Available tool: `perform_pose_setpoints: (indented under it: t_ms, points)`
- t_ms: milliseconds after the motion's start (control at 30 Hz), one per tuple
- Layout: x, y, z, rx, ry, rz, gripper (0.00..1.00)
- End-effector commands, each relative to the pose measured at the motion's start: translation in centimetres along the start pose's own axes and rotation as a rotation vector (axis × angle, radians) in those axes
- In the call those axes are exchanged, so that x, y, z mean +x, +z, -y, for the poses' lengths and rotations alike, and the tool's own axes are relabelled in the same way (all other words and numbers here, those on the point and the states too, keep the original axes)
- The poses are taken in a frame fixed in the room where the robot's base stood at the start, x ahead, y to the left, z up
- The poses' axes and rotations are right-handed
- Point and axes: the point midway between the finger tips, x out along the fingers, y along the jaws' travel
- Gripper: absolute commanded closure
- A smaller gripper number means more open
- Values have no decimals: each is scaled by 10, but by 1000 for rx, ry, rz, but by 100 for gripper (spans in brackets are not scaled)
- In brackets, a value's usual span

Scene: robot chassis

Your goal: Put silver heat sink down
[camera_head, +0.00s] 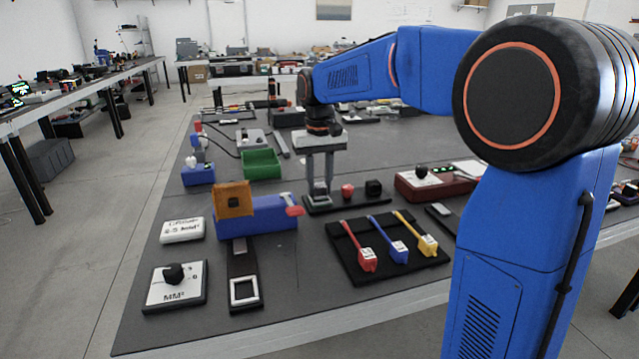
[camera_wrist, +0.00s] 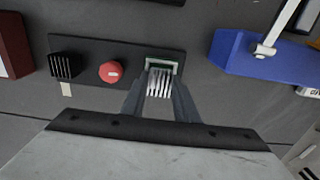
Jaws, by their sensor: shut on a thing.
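The silver heat sink (camera_wrist: 160,83), with its row of fins, is between the fingers of my gripper (camera_wrist: 160,100) in the wrist view. It is at a pale grey-green square frame (camera_wrist: 178,68) on one end of a black tray (camera_wrist: 88,46). Whether the heat sink rests in the frame or hangs just above it I cannot tell. In the head view my gripper (camera_head: 320,186) points straight down at the left end of the black tray (camera_head: 345,205), and its fingers mostly hide the heat sink. A red round part (camera_wrist: 112,72) and a black heat sink (camera_wrist: 64,66) sit along the same tray.
A blue block (camera_head: 262,214) with an orange plate (camera_head: 233,199) stands left of the tray. A green bin (camera_head: 262,164) is behind. A black mat (camera_head: 382,266) with red, blue and yellow tools lies in front. A dark red box (camera_head: 430,184) is to the right.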

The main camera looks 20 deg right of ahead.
Motion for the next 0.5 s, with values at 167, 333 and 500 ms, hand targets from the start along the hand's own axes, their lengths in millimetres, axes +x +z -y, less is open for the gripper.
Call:
perform_pose_setpoints:
  t_ms: [167, 333, 500]
  points:
    - [4, 0, 0, 0, 0, 0, 98]
    - [8, 0, 0, 0, 0, 0, 98]
    - [8, 0, 0, 0, 0, 0, 54]
